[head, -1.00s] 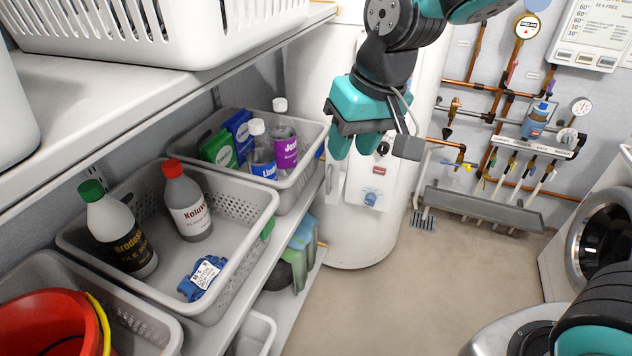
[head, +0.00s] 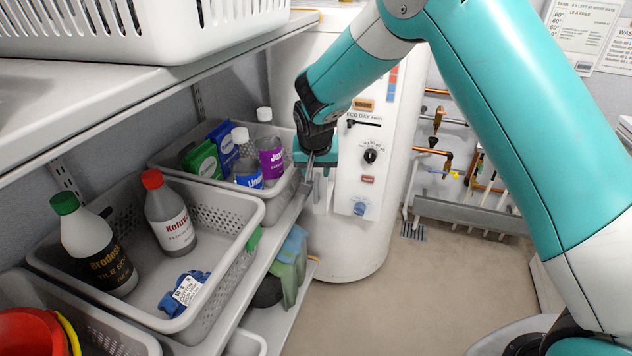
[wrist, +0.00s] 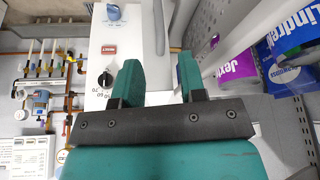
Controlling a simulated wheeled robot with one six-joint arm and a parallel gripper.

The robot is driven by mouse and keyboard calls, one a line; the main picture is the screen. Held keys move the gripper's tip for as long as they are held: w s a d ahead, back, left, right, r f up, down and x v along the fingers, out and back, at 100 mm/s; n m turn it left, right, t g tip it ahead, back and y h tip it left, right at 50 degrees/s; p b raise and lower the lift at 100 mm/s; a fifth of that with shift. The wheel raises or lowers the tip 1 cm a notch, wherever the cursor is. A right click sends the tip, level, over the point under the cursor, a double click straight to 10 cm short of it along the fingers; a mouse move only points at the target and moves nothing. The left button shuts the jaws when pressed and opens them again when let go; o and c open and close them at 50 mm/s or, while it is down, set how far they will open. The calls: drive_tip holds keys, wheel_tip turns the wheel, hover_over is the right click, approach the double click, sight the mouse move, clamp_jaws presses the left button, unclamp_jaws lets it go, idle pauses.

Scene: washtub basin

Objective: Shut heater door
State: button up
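The heater (head: 345,250) is a tall white cylinder at the back, beyond the shelf end. Its white front panel (head: 343,193), with a black dial (head: 370,156), a red label and a blue knob, faces me uncovered. I cannot clearly make out the door or how far it stands open; the arm and gripper hide the area left of the panel. My gripper (head: 318,182) is at the panel's left side, by the shelf end. In the wrist view my gripper (wrist: 160,75) has its two teal fingers apart, with nothing seen held between them. Contact cannot be told.
A grey basket (head: 225,135) with bottles and boxes stands close to the left of my gripper. Another basket (head: 215,225) with bottles is nearer on the shelf. A white basket (head: 150,25) stands on the upper shelf. Copper pipes (head: 440,150) are right of the heater. The floor (head: 440,280) is clear.

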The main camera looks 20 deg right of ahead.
sight(316, 183)
drive_tip(key=x, duration=0.6)
drive_tip(key=shift+w+f, duration=0.2)
drive_tip(key=shift+f, duration=0.1)
clamp_jaws()
